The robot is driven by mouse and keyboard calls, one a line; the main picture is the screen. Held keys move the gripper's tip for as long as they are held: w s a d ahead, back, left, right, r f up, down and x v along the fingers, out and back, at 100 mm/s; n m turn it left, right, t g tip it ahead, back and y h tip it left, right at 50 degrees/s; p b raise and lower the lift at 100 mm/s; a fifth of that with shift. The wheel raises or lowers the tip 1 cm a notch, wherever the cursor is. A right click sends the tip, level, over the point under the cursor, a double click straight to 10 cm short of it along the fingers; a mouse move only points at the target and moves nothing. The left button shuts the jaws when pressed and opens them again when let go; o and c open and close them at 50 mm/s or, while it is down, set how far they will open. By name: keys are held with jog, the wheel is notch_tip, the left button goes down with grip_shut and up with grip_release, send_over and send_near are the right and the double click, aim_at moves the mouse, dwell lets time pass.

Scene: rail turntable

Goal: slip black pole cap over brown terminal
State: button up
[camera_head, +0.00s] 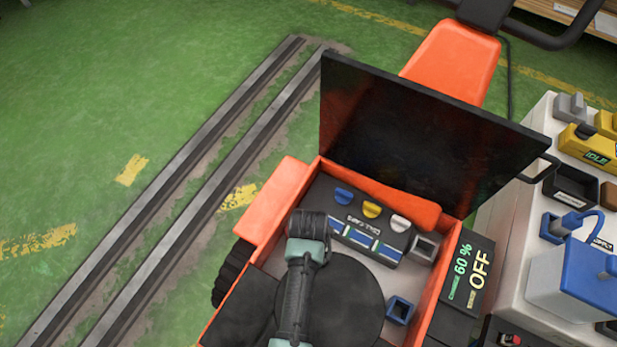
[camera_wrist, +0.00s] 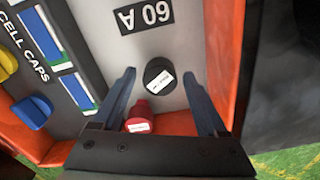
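A black round piece with a white label (camera_wrist: 157,84), which looks like the black pole cap, stands on the light grey floor of the orange bay in the wrist view. My gripper (camera_wrist: 159,72) is open, its two blue fingers on either side of the black piece with gaps showing; how far above it they are I cannot tell. In the head view my arm hides the gripper and this piece. I cannot identify the brown terminal for certain; a small brown block (camera_head: 609,194) shows at the right edge of the head view.
A red labelled piece (camera_wrist: 139,117) stands close by the black one. A cell-caps block (camera_head: 361,220) with blue, yellow and white caps lines the bay. The orange bay wall (camera_wrist: 217,60) is close to one finger. A raised dark lid (camera_head: 420,130) stands behind.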

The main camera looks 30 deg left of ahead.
jog(key=shift+o, duration=0.3)
jog(key=shift+r, duration=0.1)
notch_tip(320, 180, up, 13)
jog(key=p, duration=0.6)
